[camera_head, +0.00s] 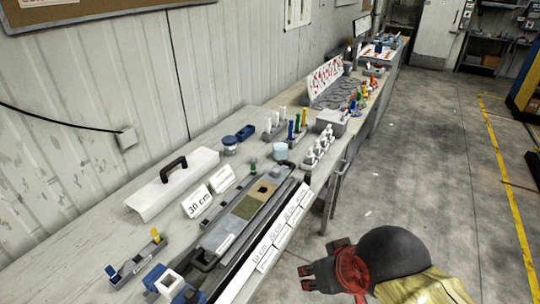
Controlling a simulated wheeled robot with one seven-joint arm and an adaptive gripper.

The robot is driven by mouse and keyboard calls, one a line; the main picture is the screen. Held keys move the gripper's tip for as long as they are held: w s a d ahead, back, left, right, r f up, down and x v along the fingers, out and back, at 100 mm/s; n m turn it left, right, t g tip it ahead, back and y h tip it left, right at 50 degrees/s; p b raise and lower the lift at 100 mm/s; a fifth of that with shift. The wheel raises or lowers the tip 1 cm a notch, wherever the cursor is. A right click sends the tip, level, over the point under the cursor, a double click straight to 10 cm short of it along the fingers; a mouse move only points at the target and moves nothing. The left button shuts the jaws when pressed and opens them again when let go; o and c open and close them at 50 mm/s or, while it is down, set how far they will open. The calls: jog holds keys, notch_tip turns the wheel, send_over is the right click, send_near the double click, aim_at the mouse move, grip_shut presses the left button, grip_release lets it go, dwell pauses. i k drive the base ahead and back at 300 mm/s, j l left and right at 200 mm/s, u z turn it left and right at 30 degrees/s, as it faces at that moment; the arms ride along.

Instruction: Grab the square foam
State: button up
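I cannot tell for sure which thing is the square foam. A white square block with a dark square opening (170,283) stands on blue pieces at the near end of the bench. A small dark square (262,189) also lies on the long tray (222,235), beside a tan section. My gripper (304,278) is at the lower middle right, over the floor beside the bench. It points left, its two dark fingers look apart, and nothing shows between them. It is clear of both candidates and touches nothing.
The long bench (95,255) runs along the wall. A white cover with a black handle (173,182), a "30 cm" sign (197,201), a white labelled strip (268,243) and racks of coloured pieces (297,128) crowd it. The floor (430,190) to the right is open.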

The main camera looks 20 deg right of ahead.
aim_at(252, 158)
jog(key=i+l+u, duration=0.15)
jog(key=l, duration=0.25)
jog(key=i+l+u, duration=0.15)
jog(key=l, duration=0.25)
jog(key=i+l+u, duration=0.1)
jog(key=i+l, duration=0.2)
jog(key=l, duration=0.15)
jog(key=i+l+u, duration=0.15)
jog(key=l, duration=0.3)
jog(key=i+l+u, duration=0.15)
jog(key=l, duration=0.3)
jog(key=i+l+u, duration=0.15)
jog(key=l, duration=0.3)
jog(key=l+u, duration=0.1)
jog(key=l, duration=0.4)
jog(key=i, duration=0.05)
